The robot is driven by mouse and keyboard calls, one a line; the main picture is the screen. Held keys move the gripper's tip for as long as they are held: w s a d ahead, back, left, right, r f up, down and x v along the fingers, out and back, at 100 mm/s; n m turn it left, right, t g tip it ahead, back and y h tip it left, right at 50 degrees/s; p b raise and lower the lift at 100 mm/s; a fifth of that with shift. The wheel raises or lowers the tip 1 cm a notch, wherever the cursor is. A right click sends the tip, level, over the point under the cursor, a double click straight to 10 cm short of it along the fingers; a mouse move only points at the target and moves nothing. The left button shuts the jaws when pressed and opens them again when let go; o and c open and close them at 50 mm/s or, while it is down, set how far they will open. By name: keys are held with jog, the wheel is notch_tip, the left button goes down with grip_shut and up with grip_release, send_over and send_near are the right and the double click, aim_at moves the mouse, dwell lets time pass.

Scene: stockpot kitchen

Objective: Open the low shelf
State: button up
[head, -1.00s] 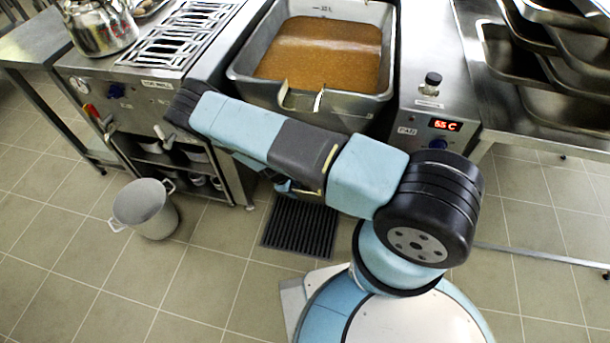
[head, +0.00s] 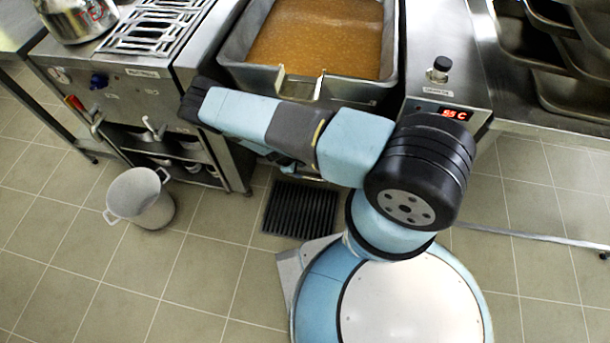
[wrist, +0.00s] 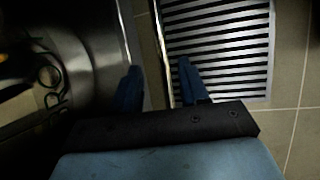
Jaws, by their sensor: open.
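The low shelf (head: 190,171) is the dark space under the burner unit at the left, with pots inside. I cannot tell from the head view whether a door or front covers part of it. My gripper (wrist: 160,84) shows in the wrist view, fingers apart with nothing between them. A narrow upright metal edge stands just beyond the fingers. Dark shiny metal with loop-like shapes fills the left of the wrist view; it is too dim to name.
A floor grate (head: 300,208) lies before the fryer-like pan (head: 315,45) of brown liquid and shows in the wrist view (wrist: 220,50). A grey stockpot (head: 140,197) stands on the floor at left. Levers (head: 152,130) stick out from the burner unit.

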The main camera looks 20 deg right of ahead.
aim_at(306, 177)
jog(key=shift+x, duration=3.35)
jog(key=shift+s+a, duration=0.1)
grip_shut()
